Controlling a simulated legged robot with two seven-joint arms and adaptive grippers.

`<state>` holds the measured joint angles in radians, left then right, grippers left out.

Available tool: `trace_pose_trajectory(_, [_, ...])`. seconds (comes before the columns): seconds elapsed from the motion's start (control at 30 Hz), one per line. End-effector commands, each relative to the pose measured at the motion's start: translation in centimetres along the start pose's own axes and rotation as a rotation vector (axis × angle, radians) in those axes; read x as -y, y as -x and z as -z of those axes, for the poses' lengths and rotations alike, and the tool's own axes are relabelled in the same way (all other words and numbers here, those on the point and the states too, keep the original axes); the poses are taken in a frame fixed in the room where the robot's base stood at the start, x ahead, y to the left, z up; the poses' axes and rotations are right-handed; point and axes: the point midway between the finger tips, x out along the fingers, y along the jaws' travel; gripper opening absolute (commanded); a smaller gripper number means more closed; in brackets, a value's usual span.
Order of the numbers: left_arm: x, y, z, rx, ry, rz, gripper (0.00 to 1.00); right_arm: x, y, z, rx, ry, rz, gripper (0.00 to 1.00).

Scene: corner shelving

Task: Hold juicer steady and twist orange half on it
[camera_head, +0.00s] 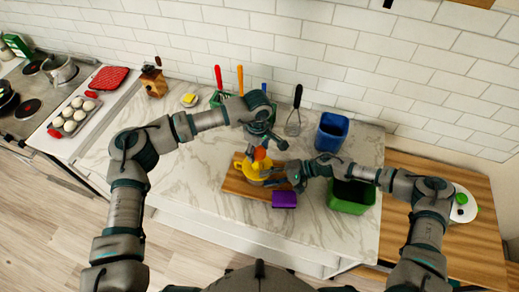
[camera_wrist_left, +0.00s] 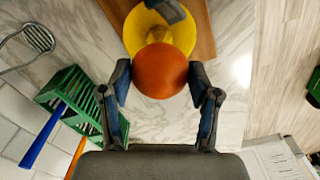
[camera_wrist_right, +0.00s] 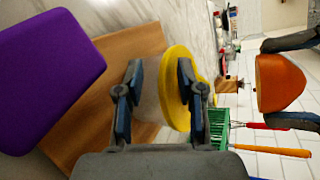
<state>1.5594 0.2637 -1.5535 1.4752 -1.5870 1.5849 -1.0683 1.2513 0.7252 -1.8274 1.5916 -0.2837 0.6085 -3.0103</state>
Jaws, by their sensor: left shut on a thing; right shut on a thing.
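The yellow juicer (camera_head: 249,173) sits on a wooden board (camera_head: 234,185) on the marble counter. My right gripper (camera_head: 284,176) is shut on the juicer's side; in the right wrist view its yellow rim (camera_wrist_right: 177,88) shows at the fingers. My left gripper (camera_head: 263,147) is shut on the orange half (camera_head: 259,154), which also fills the space between the fingers in the left wrist view (camera_wrist_left: 160,71). In the right wrist view the orange half (camera_wrist_right: 279,82) is above the juicer, with a visible gap between them.
A purple block (camera_head: 284,199) lies at the board's front right edge. A green bin (camera_head: 350,196) and a blue bin (camera_head: 331,132) stand to the right. Marble left of the board is clear.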

Motion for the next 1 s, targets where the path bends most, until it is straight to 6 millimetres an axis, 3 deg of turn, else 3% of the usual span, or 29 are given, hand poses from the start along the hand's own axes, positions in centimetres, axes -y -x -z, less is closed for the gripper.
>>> trace_pose_trajectory(0.03, [0.0,-0.4,0.0,0.0,0.0,0.001,0.27,-1.5,-0.1,0.2,-0.006,-0.013,-0.017,0.0])
trace_pose_trajectory(0.6, [0.0,-5.0,-0.1,0.001,0.0,0.0,0.27,-1.5,-0.1,0.1,-0.005,-0.013,-0.017,0.0])
trace_pose_trajectory(1.0, [0.0,-5.5,0.0,0.0,0.0,-0.001,0.27,-1.5,-0.1,0.1,-0.005,-0.013,-0.017,0.0])
